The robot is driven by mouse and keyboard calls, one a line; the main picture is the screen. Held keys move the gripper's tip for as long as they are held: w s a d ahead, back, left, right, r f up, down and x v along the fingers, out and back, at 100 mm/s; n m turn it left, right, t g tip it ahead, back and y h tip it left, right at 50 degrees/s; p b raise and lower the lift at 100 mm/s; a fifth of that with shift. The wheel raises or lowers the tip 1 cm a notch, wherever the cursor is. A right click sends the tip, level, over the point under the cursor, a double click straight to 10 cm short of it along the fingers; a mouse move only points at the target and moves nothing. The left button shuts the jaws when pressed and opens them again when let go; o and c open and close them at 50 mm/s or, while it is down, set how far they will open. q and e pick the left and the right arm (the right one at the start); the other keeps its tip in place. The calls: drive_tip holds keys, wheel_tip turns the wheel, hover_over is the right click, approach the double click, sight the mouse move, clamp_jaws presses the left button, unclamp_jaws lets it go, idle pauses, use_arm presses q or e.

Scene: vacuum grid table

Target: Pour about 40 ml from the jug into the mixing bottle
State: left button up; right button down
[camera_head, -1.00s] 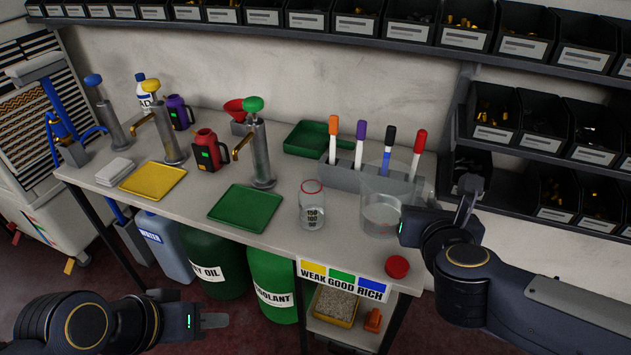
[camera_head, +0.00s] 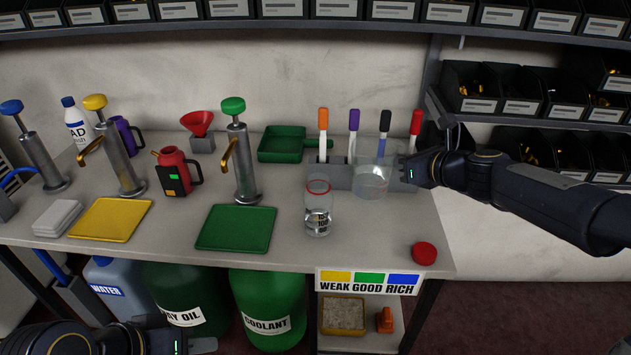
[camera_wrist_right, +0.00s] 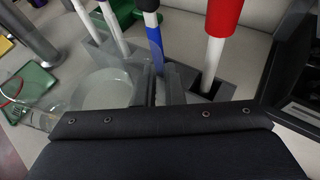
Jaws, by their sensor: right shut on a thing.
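The clear jug (camera_head: 374,180), with some pale clear liquid low inside, is upright and held above the table in front of the marker rack. My right gripper (camera_head: 408,170) is shut on the jug at its right side. In the right wrist view the jug (camera_wrist_right: 103,88) is left of the jaws; the grip itself is mostly hidden. The clear mixing bottle (camera_head: 318,210), with a red ring at its open mouth and dark markings, stands on the table left of and below the jug. It also shows at the left edge of the wrist view (camera_wrist_right: 38,118). My left gripper (camera_head: 200,345) is low at the bottom left, away from both; its jaw opening is unclear.
A grey rack (camera_head: 335,176) with several markers stands behind the jug. A red cap (camera_head: 424,252) lies at the front right. A green tray (camera_head: 236,228) and pump (camera_head: 242,160) are left of the bottle. Shelves of black bins (camera_head: 520,95) stand right.

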drive_tip(key=shift+s+a+r, duration=0.1)
idle(0.3)
drive_tip(key=s+a+r+n+t+h+p, duration=0.1)
drive_tip(key=s+a+r+n+h+p, duration=0.1)
drive_tip(key=r+p, duration=0.3)
drive_tip(key=s+a+r+n+t+h+p, duration=0.1)
drive_tip(key=a+r+n+t+p, duration=0.1)
drive_tip(key=a+r+n+p, duration=0.2)
drive_tip(key=shift+s+r+n+h+p, duration=0.4)
drive_tip(key=shift+r+p, duration=0.65)
drive_tip(key=shift+r, duration=0.3)
drive_tip(key=shift+s+a+r+n+t+h+p, duration=0.2)
drive_tip(key=shift+r+n+p, duration=0.1)
drive_tip(key=shift+r+p, duration=0.25)
drive_tip(key=shift+s+a+r+n+t+h+p, duration=0.1)
drive_tip(key=shift+a+r+n+t+p, duration=0.15)
drive_tip(key=shift+p, duration=0.5)
drive_tip(key=shift+w+r, duration=0.1)
drive_tip(key=shift+d, duration=0.15)
drive_tip(key=shift+w+d, duration=0.2)
drive_tip(key=shift+w+d, duration=0.1)
drive_tip(key=shift+d, duration=0.05)
